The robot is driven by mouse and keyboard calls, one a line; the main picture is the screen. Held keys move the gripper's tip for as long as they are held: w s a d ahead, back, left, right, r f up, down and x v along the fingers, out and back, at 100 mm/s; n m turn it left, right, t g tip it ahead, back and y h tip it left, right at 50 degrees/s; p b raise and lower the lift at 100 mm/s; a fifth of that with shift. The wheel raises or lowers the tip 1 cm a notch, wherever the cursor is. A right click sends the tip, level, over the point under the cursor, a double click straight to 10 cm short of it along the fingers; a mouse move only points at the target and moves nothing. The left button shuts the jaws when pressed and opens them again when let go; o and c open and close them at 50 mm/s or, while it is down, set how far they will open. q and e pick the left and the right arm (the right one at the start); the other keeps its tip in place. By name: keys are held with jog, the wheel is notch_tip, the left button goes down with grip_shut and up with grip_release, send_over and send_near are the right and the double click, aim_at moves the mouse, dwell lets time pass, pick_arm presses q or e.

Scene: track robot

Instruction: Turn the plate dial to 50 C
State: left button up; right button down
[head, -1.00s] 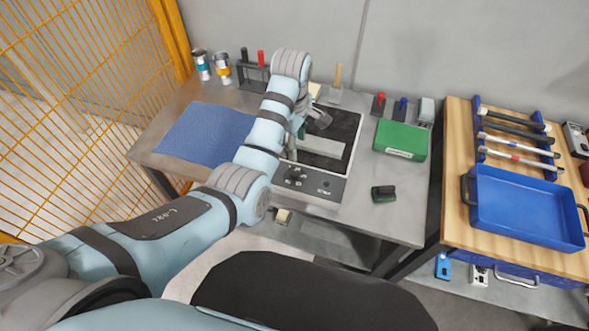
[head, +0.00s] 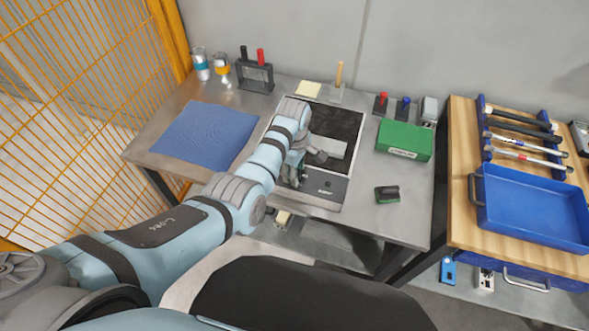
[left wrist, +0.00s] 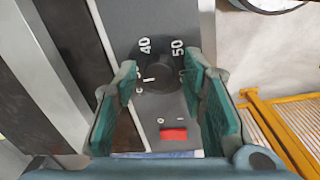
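The hot plate (head: 343,118) has a dark top and a grey front panel (head: 322,188). In the left wrist view its black round dial (left wrist: 160,74) carries a short white mark on the left side. The printed 40 and 50 stand beyond the dial; other markings are partly hidden by the fingers. My left gripper (left wrist: 160,92) is open, with one green-padded finger on each side of the dial; I cannot tell whether they touch it. In the head view my left gripper (head: 293,178) is low over the panel and hides the dial. My right gripper is not in view.
A red switch (left wrist: 174,134) sits on the panel near the dial. A blue mat (head: 205,135) lies left, a green box (head: 404,139) right. A dark green block (head: 387,194) stands at the front right.

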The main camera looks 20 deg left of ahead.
pick_arm(q)
jog(key=c, duration=0.6)
jog(key=shift+a, duration=0.1)
grip_shut()
